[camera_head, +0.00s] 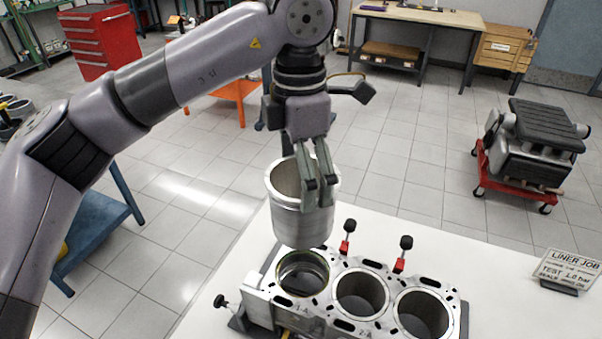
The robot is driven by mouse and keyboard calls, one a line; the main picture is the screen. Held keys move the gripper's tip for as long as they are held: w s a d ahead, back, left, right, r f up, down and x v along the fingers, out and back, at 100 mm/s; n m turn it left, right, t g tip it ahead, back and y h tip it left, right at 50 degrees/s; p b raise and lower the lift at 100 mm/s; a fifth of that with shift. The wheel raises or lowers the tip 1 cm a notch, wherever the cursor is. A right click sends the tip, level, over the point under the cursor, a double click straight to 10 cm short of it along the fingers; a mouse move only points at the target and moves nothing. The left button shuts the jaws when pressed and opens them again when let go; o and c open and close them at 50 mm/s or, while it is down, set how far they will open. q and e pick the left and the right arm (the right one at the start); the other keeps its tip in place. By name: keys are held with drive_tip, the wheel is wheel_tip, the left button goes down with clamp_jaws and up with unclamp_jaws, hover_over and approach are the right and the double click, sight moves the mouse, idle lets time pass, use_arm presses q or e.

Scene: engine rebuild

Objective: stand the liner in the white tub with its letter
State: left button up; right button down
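The liner (300,219), a grey metal cylinder with a flanged open top, hangs upright above the engine block (340,323). My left gripper (319,200) points down and is shut on the liner's near right wall, one finger seeming to be inside the rim. The liner's lower end is just above and behind the block's leftmost bore (302,274); the exact gap is hard to tell. No letter is readable on the liner. The white tub is not in view. My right gripper is not in view.
The block has three open bores, marks such as "1-A" and "2-A", and red clamps with black knobs (405,243). A "LINER JOB" sign (566,270) stands on the white table (500,300) at right. A blue stand (95,235) is at left.

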use_arm(q)
wheel_tip(320, 180, up, 8)
drive_tip(key=p, duration=0.4)
drive_tip(key=shift+f, duration=0.25)
idle(0.6)
